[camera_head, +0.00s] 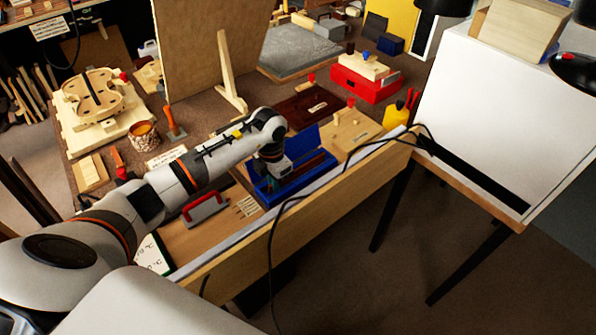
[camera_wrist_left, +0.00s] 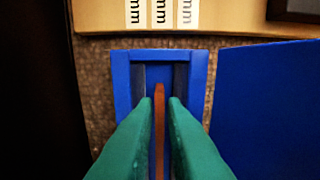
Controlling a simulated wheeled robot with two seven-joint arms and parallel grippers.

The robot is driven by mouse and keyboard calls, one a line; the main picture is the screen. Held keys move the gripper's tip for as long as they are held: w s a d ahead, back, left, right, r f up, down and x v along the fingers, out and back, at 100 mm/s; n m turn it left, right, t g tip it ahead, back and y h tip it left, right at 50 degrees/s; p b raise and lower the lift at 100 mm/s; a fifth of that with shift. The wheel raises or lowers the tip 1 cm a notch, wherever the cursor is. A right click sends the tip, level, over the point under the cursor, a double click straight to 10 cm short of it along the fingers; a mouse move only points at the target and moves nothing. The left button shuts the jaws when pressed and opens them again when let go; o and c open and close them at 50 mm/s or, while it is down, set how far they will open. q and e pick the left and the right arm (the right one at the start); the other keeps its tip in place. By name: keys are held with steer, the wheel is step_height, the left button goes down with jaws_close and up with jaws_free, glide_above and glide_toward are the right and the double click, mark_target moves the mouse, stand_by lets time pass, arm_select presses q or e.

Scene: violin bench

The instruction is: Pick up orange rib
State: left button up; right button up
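The orange rib (camera_wrist_left: 159,125) is a thin strip standing on edge in a narrow blue box (camera_wrist_left: 122,80), in the left wrist view. My left gripper (camera_wrist_left: 162,102) has its two teal fingers on either side of the rib, pointing into the box. The fingers are apart, with a visible gap right of the rib; whether the left finger touches it I cannot tell. In the head view my left gripper is over the blue box (camera_head: 297,180), its fingertips hard to make out. My right gripper is not in view.
A flat blue panel (camera_wrist_left: 265,95) lies right of the box in the wrist view. A red-handled tool (camera_head: 205,208) and small labels (camera_head: 246,206) lie nearby on the bench. A wooden front edge (camera_head: 300,235) and a black cable (camera_head: 272,255) run close to the box.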

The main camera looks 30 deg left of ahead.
arm_select(q)
jaws_close()
steer(key=shift+r, duration=0.1)
